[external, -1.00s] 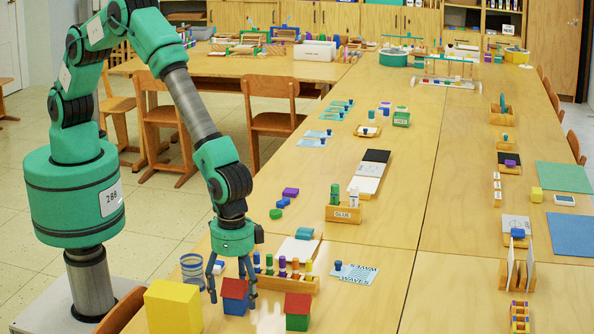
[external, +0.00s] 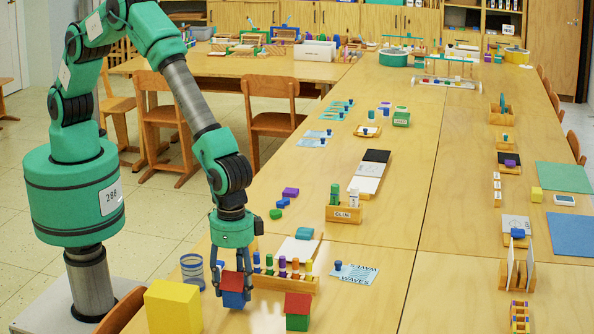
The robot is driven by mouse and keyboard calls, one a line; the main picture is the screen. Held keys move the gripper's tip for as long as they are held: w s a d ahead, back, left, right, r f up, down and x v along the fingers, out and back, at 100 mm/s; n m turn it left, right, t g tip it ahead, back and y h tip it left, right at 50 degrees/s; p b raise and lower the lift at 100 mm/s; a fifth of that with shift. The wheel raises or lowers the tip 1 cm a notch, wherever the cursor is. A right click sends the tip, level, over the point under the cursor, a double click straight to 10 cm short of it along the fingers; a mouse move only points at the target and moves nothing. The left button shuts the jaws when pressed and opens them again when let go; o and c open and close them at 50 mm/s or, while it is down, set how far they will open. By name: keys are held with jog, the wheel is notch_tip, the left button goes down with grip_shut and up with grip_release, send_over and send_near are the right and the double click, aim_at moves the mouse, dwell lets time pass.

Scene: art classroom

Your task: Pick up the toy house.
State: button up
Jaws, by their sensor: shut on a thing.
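Two toy houses stand near the front of the long table. One toy house (external: 232,299) has a red roof and a blue body. The other toy house (external: 297,311) has a red roof and a green body and stands to its right, apart from it. My gripper (external: 232,289) points down and is shut on the blue-bodied house, with a finger on each side of it. The house looks upright at about table height; I cannot tell whether it touches the table.
A large yellow block (external: 173,308) stands close on the left. A blue-ringed clear cup (external: 192,271) is behind it. A wooden rack of coloured pegs (external: 285,282) is just behind the houses. A blue-lettered card (external: 354,275) lies to the right, with bare table in front of it.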

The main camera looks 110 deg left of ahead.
notch_tip(320, 180, up, 8)
jog(key=shift+f+p, duration=0.1)
jog(key=shift+p, duration=0.6)
dwell(0.6)
